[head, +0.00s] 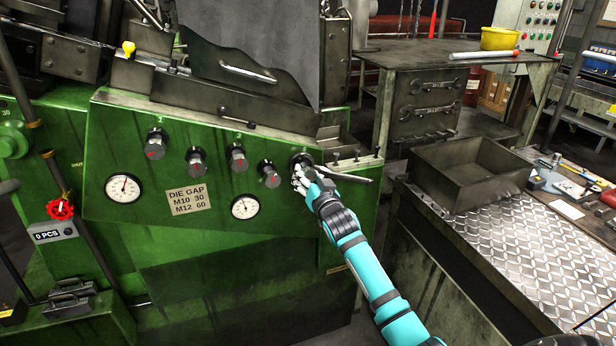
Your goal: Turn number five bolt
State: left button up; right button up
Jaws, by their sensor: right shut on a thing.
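A row of several dark knobs with red marks runs across the sloped green panel (120,225) of the machine. The rightmost knob, the number five bolt (301,159), is mostly hidden by my right gripper (299,178). That gripper is shut on it, its arm reaching in from the lower right. The fourth knob (268,174) sits just left of the gripper, apart from it. Further left are the third knob (237,158), the second (196,161) and the first (155,144). My left gripper is out of view.
A die gap label (189,199) sits between two gauges (123,188) below the knobs. A lever (345,177) sticks out to the right, close to my right gripper. An open metal bin (470,172) and a workbench stand at the right.

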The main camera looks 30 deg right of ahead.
jog(key=shift+m, duration=1)
jog(key=o, duration=1.2)
jog(key=v, duration=1.2)
jog(key=shift+a+r, duration=0.1)
